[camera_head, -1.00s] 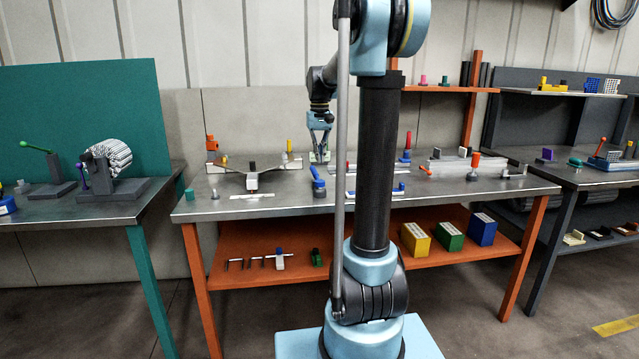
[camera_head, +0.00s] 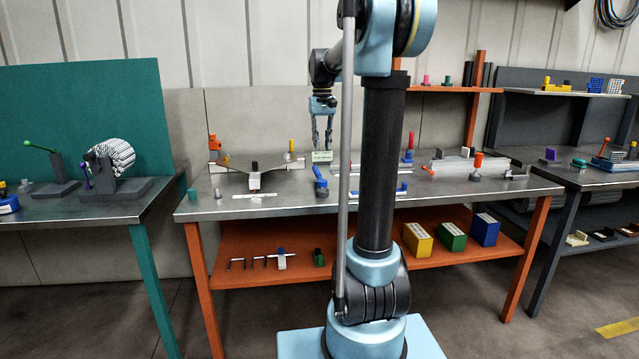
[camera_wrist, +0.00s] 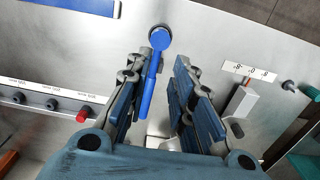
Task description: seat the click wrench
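My gripper (camera_head: 322,143) hangs above the rear middle of the steel table, fingers pointing down. Its fingers stand apart with nothing seen held between them; in the wrist view the gap (camera_wrist: 170,65) is also plain. A blue lever with a round blue base (camera_head: 320,184) stands on the table in front of my gripper. In the wrist view the blue lever (camera_wrist: 149,88) runs down from its round base, beside the left finger. A pale block (camera_head: 321,156) shows just below the fingertips; part of it is hidden in the wrist view. I cannot tell which thing is the click wrench.
A pale printed strip (camera_head: 256,196) lies left of the lever, with a grey block (camera_head: 254,182) behind it. A red-topped post (camera_head: 409,146) and a grey rail (camera_head: 450,165) stand to the right. T-handled tools and coloured boxes (camera_head: 452,237) sit on the orange lower shelf (camera_head: 350,262).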

